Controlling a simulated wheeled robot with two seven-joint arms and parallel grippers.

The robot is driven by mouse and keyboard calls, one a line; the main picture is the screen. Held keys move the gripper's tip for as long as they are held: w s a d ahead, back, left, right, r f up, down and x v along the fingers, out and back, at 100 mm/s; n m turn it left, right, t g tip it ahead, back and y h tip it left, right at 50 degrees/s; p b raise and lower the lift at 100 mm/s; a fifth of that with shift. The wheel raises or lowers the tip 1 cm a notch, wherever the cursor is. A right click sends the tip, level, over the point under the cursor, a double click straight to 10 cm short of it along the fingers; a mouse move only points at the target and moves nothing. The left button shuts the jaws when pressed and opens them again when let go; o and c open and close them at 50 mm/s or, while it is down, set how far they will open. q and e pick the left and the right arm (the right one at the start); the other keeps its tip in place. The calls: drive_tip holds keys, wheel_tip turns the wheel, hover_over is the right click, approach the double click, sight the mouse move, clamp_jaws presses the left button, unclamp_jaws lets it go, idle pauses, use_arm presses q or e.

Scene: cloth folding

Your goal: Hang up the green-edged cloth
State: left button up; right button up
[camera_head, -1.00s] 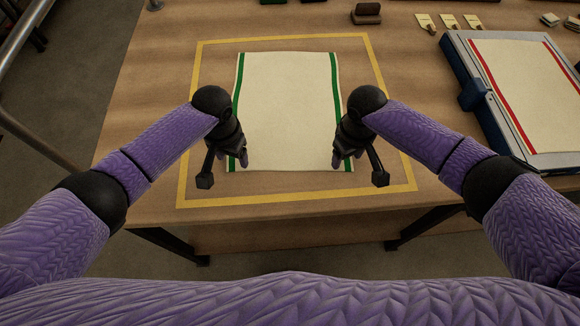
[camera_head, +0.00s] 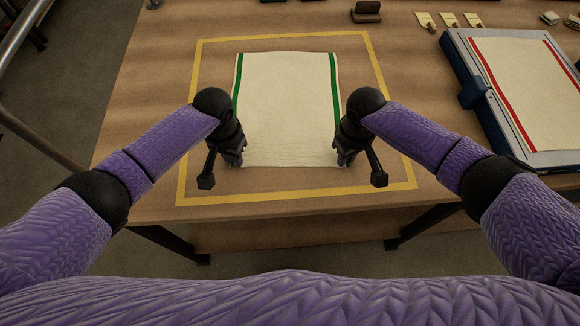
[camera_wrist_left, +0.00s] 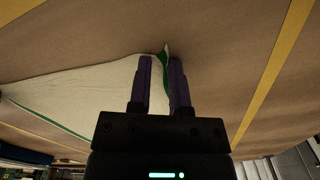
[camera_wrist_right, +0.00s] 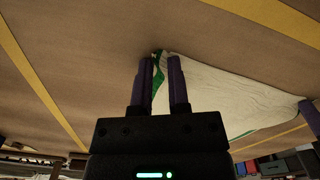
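The green-edged cloth (camera_head: 287,100) is cream with a green stripe along its left and right sides. It lies spread on the table inside a yellow outline. My left gripper (camera_head: 238,160) is at its near left corner and my right gripper (camera_head: 345,160) at its near right corner. In the left wrist view the cloth (camera_wrist_left: 85,88) is bunched up between the fingers (camera_wrist_left: 160,62). In the right wrist view the cloth (camera_wrist_right: 225,92) likewise rises between the fingers (camera_wrist_right: 161,60). Both grippers look shut on it. The corners are partly hidden by the hands in the head view.
A red-edged cloth (camera_head: 525,90) lies on a blue-sided grey board (camera_head: 468,65) at the right. A metal rail (camera_head: 30,30) stands left of the table. Table around the yellow outline (camera_head: 275,199) is mostly clear.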

use_arm(q)
drive_tip(key=shift+a+f, duration=0.15)
clamp_jaws()
use_arm(e)
drive_tip(key=shift+d+f, duration=0.1)
clamp_jaws()
use_arm(q)
drive_tip(key=shift+s, duration=0.1)
use_arm(e)
drive_tip(key=shift+s, duration=0.1)
